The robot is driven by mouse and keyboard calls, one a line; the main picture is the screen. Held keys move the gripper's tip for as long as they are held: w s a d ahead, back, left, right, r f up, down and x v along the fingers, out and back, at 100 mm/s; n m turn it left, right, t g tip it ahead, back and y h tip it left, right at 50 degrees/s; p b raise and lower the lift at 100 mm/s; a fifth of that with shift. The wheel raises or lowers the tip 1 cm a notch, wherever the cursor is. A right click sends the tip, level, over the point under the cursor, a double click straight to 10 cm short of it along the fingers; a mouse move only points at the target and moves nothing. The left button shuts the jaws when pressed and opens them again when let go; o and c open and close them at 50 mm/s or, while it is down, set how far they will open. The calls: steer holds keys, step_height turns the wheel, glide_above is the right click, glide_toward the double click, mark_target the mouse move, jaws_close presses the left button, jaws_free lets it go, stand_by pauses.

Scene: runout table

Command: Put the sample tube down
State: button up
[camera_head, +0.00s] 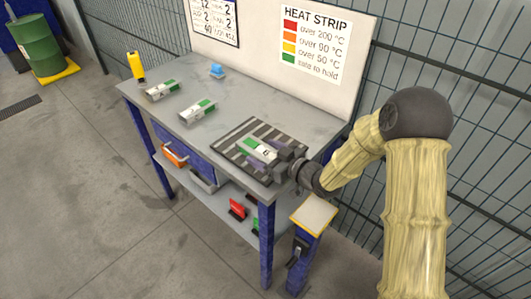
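My gripper (282,154) is low over the right end of the table, at the right edge of a dark slatted mat or rack (232,143). A white block-like piece with a green patch and a dark mark (262,150) lies at the gripper's fingers, over the slats. The fingers are small and partly merge with the piece, so I cannot tell whether they grip it or only stand beside it. I cannot make out a separate sample tube; this piece may be it. Two similar white and green pieces lie further left, one nearer the middle (198,111), one beyond it (161,90).
A yellow bottle (137,68) stands at the table's far left corner, and a small blue object (217,71) near the back panel. A heat strip sign (315,43) hangs behind. A yellow-edged post (314,214) stands by the front right corner. The table's front middle is clear.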

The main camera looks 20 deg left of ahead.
steer(key=shift+r, duration=0.15)
steer(key=v, duration=1.2)
stand_by(0.5)
steer(key=w+d+f+m+t+h, duration=0.2)
steer(key=d+m+h, duration=0.4)
steer(key=d+h, duration=0.65)
steer(key=s+d+r+m+g+h, duration=0.1)
steer(key=s+d+m+g, duration=0.4)
steer(key=s+d, duration=0.6)
steer(key=s+m+h, duration=0.1)
steer(key=s+m, duration=0.1)
steer(key=s, duration=0.1)
steer(key=shift+s+d+r+m, duration=0.2)
steer(key=shift+s+r+m, duration=0.05)
steer(key=shift+s+m, duration=0.1)
